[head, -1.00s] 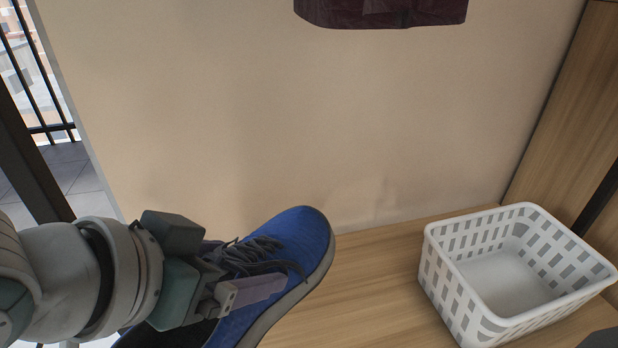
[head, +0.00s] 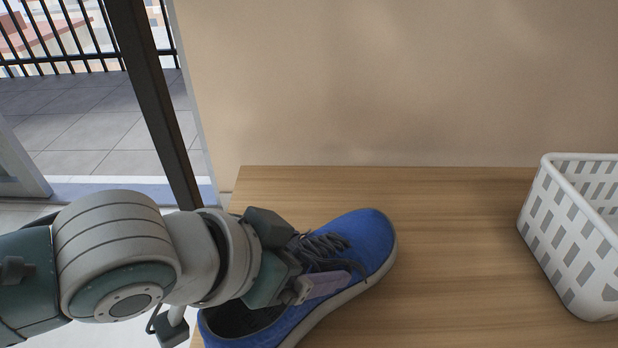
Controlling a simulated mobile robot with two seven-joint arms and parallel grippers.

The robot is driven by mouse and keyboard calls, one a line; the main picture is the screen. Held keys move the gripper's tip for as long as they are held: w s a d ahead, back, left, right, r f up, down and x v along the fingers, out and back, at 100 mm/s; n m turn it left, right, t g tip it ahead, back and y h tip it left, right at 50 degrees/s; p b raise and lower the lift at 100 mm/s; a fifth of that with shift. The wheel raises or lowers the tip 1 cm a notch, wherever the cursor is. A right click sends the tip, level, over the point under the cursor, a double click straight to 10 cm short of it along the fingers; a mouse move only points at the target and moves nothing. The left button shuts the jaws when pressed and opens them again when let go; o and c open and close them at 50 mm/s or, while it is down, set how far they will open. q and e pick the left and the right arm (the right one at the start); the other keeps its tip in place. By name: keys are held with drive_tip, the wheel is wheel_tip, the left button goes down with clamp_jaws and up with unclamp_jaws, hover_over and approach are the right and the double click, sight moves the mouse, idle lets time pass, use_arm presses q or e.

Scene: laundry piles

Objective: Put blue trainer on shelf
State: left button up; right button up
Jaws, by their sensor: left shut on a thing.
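The blue trainer (head: 370,236) has dark laces and a grey sole, and its toe points up and right in the head view. My left gripper (head: 318,284) is shut on the trainer at its side near the laces. The trainer shows over the left part of a wooden shelf top (head: 450,225). I cannot tell whether its sole touches the wood. Part of the trainer is hidden behind the gripper. My right gripper is not in view.
A white plastic basket (head: 572,240) stands on the wood at the right. The wood between trainer and basket is clear. A beige wall (head: 400,80) rises behind. A dark post (head: 155,95) and a railing (head: 60,40) are at the left.

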use_arm(q)
drive_tip(key=shift+w+d+f+b, duration=0.1)
drive_tip(key=shift+f+b, duration=0.2)
drive_tip(key=shift+f, duration=0.6)
drive_tip(key=shift+r, duration=0.15)
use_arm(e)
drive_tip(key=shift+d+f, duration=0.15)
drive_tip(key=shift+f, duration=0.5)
use_arm(q)
drive_tip(key=o, duration=1.4)
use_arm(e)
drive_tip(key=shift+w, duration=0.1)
